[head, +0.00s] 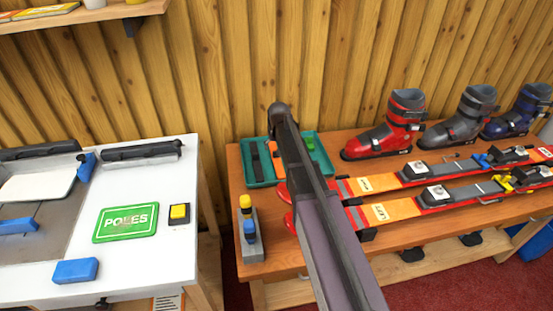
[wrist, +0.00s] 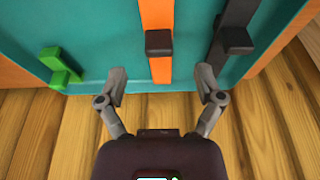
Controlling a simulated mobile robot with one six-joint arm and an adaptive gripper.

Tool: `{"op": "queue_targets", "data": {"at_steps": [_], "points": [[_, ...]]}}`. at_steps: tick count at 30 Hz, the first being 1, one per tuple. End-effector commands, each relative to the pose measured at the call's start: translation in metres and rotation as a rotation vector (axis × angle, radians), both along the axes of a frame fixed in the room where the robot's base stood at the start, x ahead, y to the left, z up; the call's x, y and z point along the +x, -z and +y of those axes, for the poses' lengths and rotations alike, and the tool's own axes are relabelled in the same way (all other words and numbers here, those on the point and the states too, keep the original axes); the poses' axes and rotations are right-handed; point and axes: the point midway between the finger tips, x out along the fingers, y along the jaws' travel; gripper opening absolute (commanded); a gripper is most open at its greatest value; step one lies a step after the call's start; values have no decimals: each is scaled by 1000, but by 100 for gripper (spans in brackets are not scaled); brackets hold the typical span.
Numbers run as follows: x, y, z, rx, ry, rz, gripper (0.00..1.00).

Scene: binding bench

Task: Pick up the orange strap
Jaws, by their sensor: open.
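The orange strap (wrist: 156,14) with a dark buckle lies in the teal tray (wrist: 100,30), running from the top edge of the wrist view down to the near tray wall. My gripper (wrist: 163,84) is open and empty, with one finger to each side of the strap's lower end. The fingers appear apart from the strap; their height above it is hard to judge. In the head view the teal tray (head: 260,181) stands at the bench's back left.
The plank wall (head: 230,60) is close behind the tray. Skis (head: 400,205) and ski boots (head: 392,125) occupy the bench's right side.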

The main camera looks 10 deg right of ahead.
Motion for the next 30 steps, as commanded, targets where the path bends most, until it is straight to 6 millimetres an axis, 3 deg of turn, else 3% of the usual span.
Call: {"op": "queue_targets", "data": {"at_steps": [8, 24, 30], "points": [[1, 6, 0, 0, 0, 0, 86], [7, 46, -1, 0, -1, 0, 86], [9, 52, 0, 0, -1, 0, 86]]}}
